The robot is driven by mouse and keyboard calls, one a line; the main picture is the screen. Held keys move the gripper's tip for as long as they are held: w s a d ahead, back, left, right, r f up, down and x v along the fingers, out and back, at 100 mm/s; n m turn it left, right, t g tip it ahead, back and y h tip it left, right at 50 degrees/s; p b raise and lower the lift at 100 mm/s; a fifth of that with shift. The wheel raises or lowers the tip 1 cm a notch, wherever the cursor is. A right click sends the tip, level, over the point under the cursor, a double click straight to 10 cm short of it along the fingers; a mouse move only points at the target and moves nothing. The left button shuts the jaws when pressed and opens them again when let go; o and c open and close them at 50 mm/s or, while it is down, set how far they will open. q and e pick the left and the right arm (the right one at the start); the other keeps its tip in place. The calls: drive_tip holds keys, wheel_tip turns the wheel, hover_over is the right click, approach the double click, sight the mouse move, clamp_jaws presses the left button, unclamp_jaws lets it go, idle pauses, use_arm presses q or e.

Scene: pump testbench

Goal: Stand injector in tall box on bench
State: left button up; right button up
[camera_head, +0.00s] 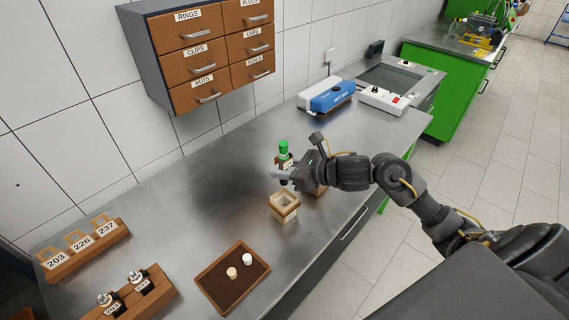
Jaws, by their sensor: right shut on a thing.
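The injector (284,149), with a green cap and a dark body with a pale label, is held roughly upright above the bench. My right gripper (284,172) is shut on it; the gripper hides part of its lower body. A tall, open-topped light wooden box (284,204) stands on the steel bench (215,192) just below and in front of the gripper. The injector appears behind and above the box's opening, apart from it. My left gripper is not in view.
A brown tray (208,285) holds two small caps. Wooden racks (88,252) with numbered labels stand at the left, one with metal parts (135,278). A drawer cabinet (208,95) hangs on the wall. A blue and white device (332,96) stands at the back. Another wooden piece partly shows behind my gripper.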

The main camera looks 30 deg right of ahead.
sight(286, 184)
drive_tip(key=shift+f+b, duration=1.3)
drive_tip(key=shift+f, duration=1)
drive_tip(key=shift+f, duration=0.1)
drive_tip(key=shift+s+f+b, duration=0.1)
drive_tip(key=shift+b, duration=0.45)
drive_tip(key=shift+f, duration=0.1)
drive_tip(key=shift+f+b, duration=0.35)
drive_tip(key=shift+b, duration=0.4)
drive_tip(key=shift+f, duration=0.1)
drive_tip(key=shift+f+b, duration=0.7)
drive_tip(key=shift+b, duration=0.4)
